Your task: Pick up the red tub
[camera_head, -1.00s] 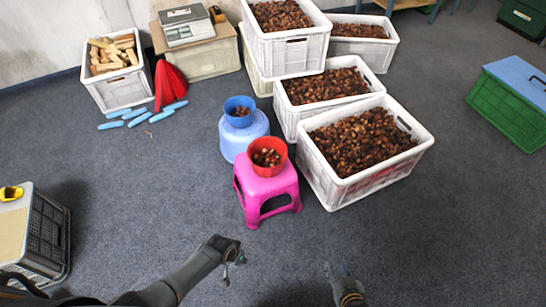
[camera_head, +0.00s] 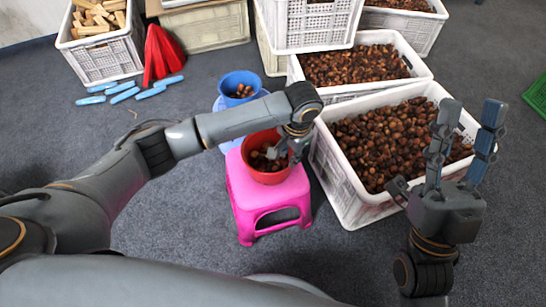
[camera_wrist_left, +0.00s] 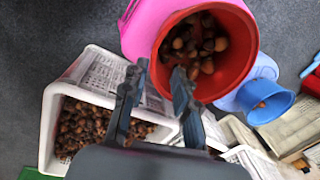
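The red tub (camera_head: 264,177) stands upright on the pink stool (camera_head: 262,218) in the head view, with some chestnuts inside. My left gripper (camera_head: 283,152) is at the tub's right rim and hides part of it. In the left wrist view the tub (camera_wrist_left: 243,60) is tilted in the picture at upper right. My right gripper (camera_head: 464,128) is open and empty, fingers up, in front of the chestnut crate.
A white crate of chestnuts (camera_head: 350,197) stands close to the right of the stool, with more crates behind. A blue tub (camera_head: 229,98) is just behind the red one. Red cloth bags (camera_head: 160,55) and blue items (camera_head: 123,95) lie at upper left. The floor in front is clear.

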